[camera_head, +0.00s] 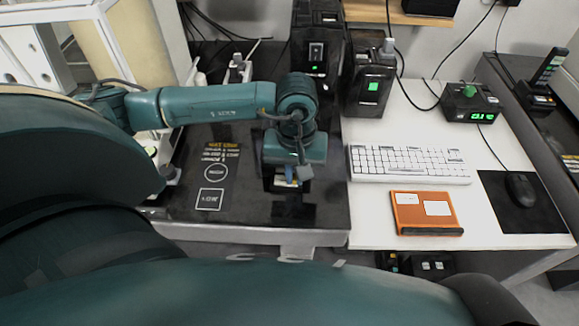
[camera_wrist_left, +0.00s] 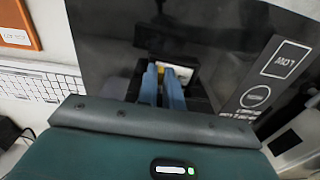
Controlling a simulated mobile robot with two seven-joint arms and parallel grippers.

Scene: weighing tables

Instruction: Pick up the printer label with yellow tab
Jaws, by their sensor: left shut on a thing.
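The printer label shows in the left wrist view as a small white piece (camera_wrist_left: 188,72) with a bit of yellow at the fingers. My left gripper (camera_wrist_left: 164,82) has its two blue fingers close together on it, over a dark block on the black table top. In the head view the left gripper (camera_head: 289,178) points down over the right part of the black table (camera_head: 250,215), with a small pale edge beside the fingers. Most of the label is hidden by the fingers. I cannot tell whether it still touches the dark block. My right gripper is not in view.
Black devices with green lights (camera_head: 368,90) stand behind the arm. The black table has printed markings (camera_head: 211,199) left of the gripper.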

